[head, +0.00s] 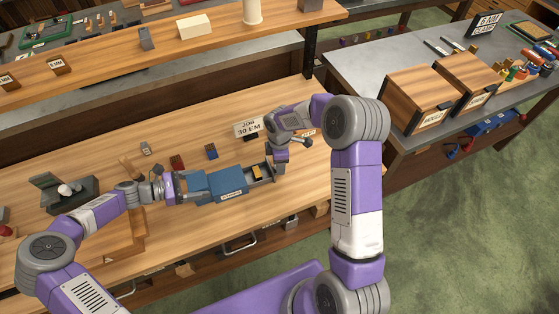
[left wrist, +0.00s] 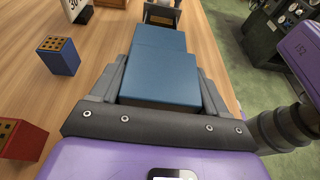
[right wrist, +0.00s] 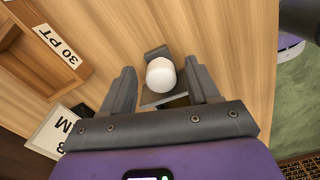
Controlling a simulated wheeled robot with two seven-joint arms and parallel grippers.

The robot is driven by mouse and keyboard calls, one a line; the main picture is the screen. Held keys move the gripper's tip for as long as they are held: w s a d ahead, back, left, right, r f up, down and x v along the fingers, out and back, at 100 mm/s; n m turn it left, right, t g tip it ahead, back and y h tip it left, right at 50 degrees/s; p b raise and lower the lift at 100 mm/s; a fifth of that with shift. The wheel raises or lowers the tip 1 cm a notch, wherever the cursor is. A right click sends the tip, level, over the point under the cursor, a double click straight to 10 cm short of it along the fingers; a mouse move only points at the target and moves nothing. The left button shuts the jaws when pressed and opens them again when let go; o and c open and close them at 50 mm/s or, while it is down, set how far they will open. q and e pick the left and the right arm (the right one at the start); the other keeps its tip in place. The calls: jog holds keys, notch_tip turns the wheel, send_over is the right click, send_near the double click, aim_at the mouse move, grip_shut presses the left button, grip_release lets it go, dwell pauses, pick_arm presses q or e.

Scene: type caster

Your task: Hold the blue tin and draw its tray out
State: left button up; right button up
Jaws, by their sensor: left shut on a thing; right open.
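The blue tin (head: 230,182) lies on the wooden bench; it also shows in the left wrist view (left wrist: 155,72). My left gripper (head: 186,187) is shut on its left end, one finger along each side. The grey tray (head: 262,172) stands partly out of the tin's right end, with a small yellowish piece in it. My right gripper (head: 279,172) is at the tray's outer end. In the right wrist view its open fingers (right wrist: 162,85) stand on either side of a white round knob (right wrist: 160,75), with gaps beside it.
A "JOB 30 EM" card (head: 248,127) stands behind the tin. A small blue block (head: 211,151) and a red block (head: 177,162) lie behind it. Wooden cases (head: 421,98) stand on the right-hand table.

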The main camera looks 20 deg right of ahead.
notch_tip(320, 180, up, 12)
dwell(0.6)
